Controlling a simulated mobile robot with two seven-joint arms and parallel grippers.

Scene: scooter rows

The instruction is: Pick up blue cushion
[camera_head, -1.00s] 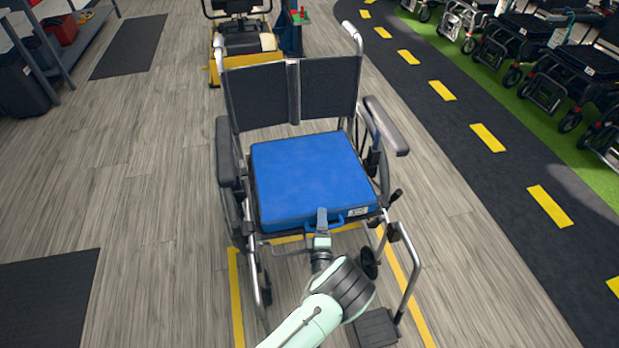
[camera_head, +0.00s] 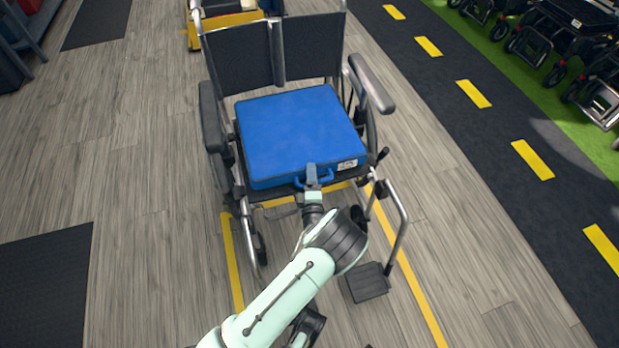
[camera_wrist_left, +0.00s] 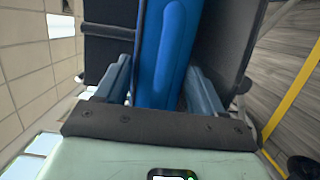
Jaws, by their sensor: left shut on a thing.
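The blue cushion (camera_head: 298,130) is a thick square pad lying on the seat of a black wheelchair (camera_head: 238,52), with a blue handle loop and a small white label on its front edge. My left gripper (camera_head: 312,175) is at that front edge, shut on the cushion's handle. In the left wrist view the blue cushion (camera_wrist_left: 166,50) stretches away between the two fingers (camera_wrist_left: 158,90). The handle itself is hard to make out there.
The wheelchair's armrests (camera_head: 371,84) flank the cushion, and a footplate (camera_head: 367,282) sticks out at front right. Yellow floor lines (camera_head: 412,272) run beside the chair.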

